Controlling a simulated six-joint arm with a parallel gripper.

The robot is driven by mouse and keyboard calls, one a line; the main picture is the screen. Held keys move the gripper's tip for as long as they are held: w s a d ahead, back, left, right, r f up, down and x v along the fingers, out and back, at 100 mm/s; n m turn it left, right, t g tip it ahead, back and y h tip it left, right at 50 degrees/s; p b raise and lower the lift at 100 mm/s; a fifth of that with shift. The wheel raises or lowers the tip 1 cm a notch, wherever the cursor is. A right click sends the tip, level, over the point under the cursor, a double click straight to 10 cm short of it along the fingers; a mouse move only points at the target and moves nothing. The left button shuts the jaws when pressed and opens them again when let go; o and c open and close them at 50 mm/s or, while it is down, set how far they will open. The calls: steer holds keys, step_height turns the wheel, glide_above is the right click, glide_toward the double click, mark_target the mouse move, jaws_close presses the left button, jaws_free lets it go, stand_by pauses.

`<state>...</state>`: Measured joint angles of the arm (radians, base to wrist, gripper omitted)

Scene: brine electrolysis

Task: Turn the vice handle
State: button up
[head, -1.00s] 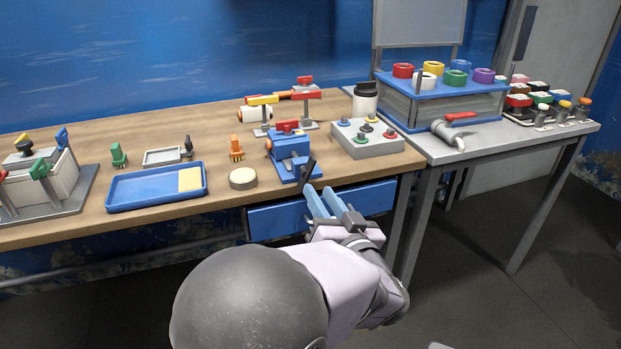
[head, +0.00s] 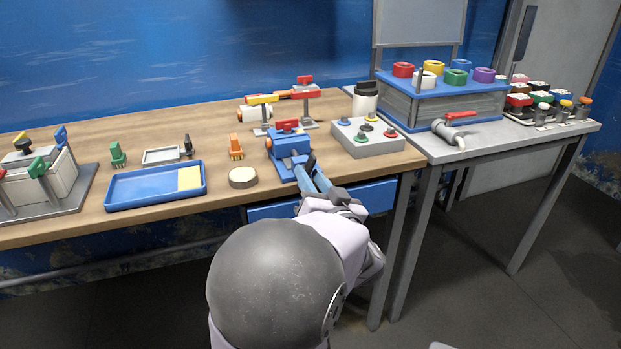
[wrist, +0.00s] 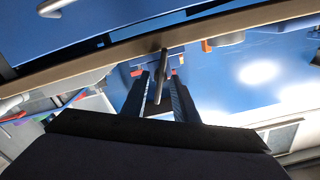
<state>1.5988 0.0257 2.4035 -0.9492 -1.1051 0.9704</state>
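The blue vice (head: 289,146) with a red top piece stands at the front edge of the wooden bench. Its dark handle (head: 311,161) sticks out at the front, tilted, and its lower part is hidden by my fingers. In the wrist view the handle (wrist: 157,82) shows as a grey bar between my two blue fingers. My gripper (head: 308,174) is open at the front of the vice, with a finger on each side of the handle. Gaps show beside the bar in the wrist view (wrist: 160,92), and I see no grip on it.
A blue drawer (head: 375,196) lies under the bench edge, close below my gripper. A grey box with knobs (head: 367,141) stands right of the vice. A round cream disc (head: 242,178) and a blue tray (head: 150,188) lie to the left.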

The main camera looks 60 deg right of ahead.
steer(key=shift+w+d, duration=0.1)
steer(key=shift+w, duration=0.05)
jaws_close()
steer(key=shift+n, duration=0.3)
steer(key=n+b, duration=0.5)
steer(key=n, duration=0.4)
steer(key=n+b, duration=0.5)
steer(key=n, duration=0.3)
steer(key=shift+w+a+f+n, duration=0.15)
steer(key=shift+a+f+n, duration=0.05)
steer(key=shift+n, duration=0.2)
